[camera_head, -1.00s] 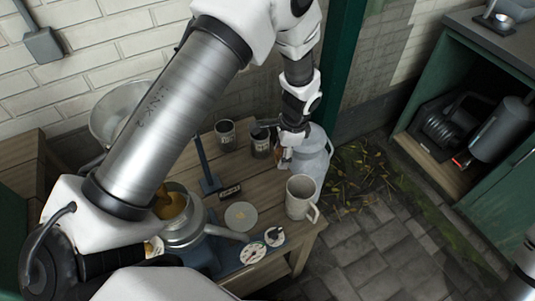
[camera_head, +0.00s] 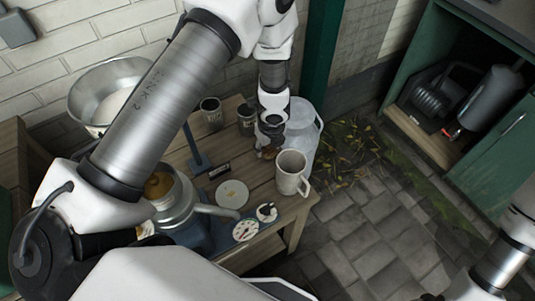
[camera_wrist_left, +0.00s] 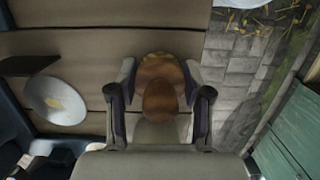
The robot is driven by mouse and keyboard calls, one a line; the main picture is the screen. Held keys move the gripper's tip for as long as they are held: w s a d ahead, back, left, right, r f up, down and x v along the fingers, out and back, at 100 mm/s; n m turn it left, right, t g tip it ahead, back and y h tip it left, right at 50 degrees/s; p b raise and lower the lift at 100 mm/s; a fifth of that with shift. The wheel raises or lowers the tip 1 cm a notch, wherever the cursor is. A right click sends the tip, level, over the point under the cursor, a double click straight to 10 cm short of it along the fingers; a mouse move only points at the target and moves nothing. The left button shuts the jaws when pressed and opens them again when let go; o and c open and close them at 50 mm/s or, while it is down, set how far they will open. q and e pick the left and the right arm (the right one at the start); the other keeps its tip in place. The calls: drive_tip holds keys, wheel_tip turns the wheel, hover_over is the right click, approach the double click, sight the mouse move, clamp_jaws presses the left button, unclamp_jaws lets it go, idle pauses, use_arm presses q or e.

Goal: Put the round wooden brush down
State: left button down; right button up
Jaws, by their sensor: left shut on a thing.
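My left gripper (camera_head: 268,149) is shut on the round wooden brush. In the left wrist view the brush (camera_wrist_left: 160,72) is a brown rounded piece between the fingers of the gripper (camera_wrist_left: 160,95). In the head view my gripper and wrist mostly hide it, and only a small brown bit shows. Whether the brush touches the boards, I cannot tell. Of my right arm, only links show at the lower right.
A pale round plate (camera_head: 232,194) and a small dark block (camera_head: 219,171) lie left of the mug. Two dark tins (camera_head: 211,113) stand behind. Bare boards lie around the gripper.

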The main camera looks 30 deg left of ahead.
sight(271, 151)
use_arm(q)
drive_tip(key=shift+f, duration=0.75)
use_arm(e)
drive_tip(key=shift+f, duration=0.5)
use_arm(q)
drive_tip(key=shift+f, duration=0.15)
drive_tip(key=c, duration=0.5)
unclamp_jaws()
use_arm(e)
drive_tip(key=shift+f, duration=0.15)
use_arm(q)
wheel_tip(271, 151, up, 12)
drive_tip(key=s+d+p, duration=0.1)
drive_tip(key=p, duration=0.7)
drive_tip(key=shift+d+p, duration=0.3)
drive_tip(key=shift+d, duration=0.05)
use_arm(e)
wheel_tip(271, 151, up, 9)
